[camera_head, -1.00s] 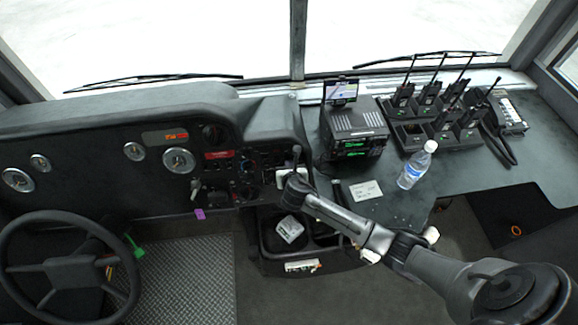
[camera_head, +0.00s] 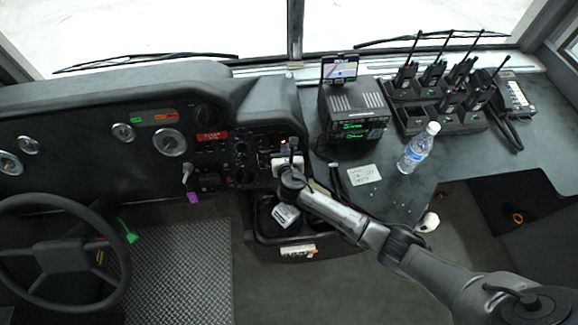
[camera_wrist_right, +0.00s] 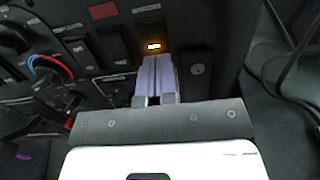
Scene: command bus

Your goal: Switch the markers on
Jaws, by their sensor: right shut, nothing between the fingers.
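My right gripper (camera_head: 285,147) is shut at the switch panel (camera_head: 262,150) on the right of the dashboard. In the right wrist view its two pale lavender fingers (camera_wrist_right: 156,62) are together with nothing between them. Their tips are at a dark rocker switch with a lit amber indicator (camera_wrist_right: 153,46), just above the tips. The fingers hide the lower part of this switch, and whether they touch it is unclear. I cannot read a label that says markers. Other dark switches (camera_wrist_right: 107,47) beside it show no light. My left gripper is not in view.
A red-labelled plate (camera_head: 212,135) and a blue-red knob (camera_wrist_right: 50,70) are left of the gripper. A radio unit (camera_head: 355,118), a note (camera_head: 363,174), a water bottle (camera_head: 418,148) and a handset charger (camera_head: 448,115) are on the right counter. The steering wheel (camera_head: 52,260) is far left.

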